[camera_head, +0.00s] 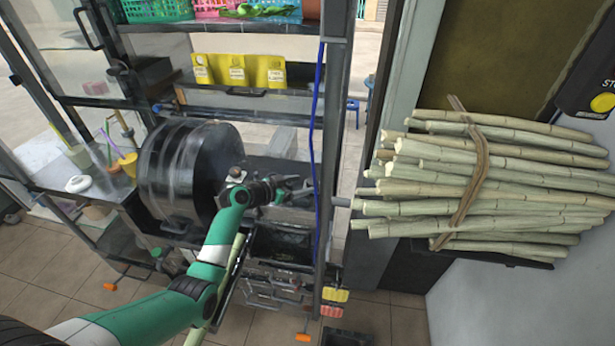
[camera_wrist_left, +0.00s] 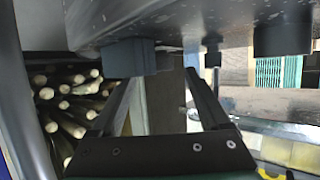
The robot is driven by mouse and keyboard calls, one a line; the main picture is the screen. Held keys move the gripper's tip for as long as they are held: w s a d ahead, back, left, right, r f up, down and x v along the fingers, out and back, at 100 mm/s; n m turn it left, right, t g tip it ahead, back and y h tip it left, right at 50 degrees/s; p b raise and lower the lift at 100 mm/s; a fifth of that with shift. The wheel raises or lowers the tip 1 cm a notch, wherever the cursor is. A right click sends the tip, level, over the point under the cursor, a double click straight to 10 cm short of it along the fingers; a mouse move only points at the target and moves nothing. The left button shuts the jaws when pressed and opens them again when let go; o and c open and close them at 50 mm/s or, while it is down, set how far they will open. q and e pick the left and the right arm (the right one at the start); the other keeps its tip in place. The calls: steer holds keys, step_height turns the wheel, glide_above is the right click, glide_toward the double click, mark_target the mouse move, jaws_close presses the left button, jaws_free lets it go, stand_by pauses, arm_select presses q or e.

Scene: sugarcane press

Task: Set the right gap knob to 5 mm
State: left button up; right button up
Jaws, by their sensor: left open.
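My left gripper (camera_head: 290,188) is at the front of the dark press body, to the right of the big black drum (camera_head: 188,170). In the left wrist view its two fingers stand apart with a clear gap between them (camera_wrist_left: 163,80), and nothing is held. The gap knob cannot be made out for sure in either view. In the left wrist view a dark block (camera_wrist_left: 130,57) and a dark round part (camera_wrist_left: 283,35) hang under a grey metal plate (camera_wrist_left: 180,22), close past the fingertips. My right gripper is not in view.
A tied bundle of sugarcane (camera_head: 490,185) lies on a rack at the right. A metal post (camera_head: 333,150) with a blue cable stands just right of the gripper. A dark tray (camera_head: 282,243) sits below the gripper.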

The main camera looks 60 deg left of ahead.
arm_select(q)
steer(key=p+v, duration=0.6)
steer(key=shift+s+r, duration=0.1)
steer(key=shift+r, duration=0.3)
steer(key=shift+s+d+p, duration=0.25)
steer(key=shift+s+p, duration=0.4)
steer(key=shift+p, duration=0.1)
steer(key=shift+f, duration=0.1)
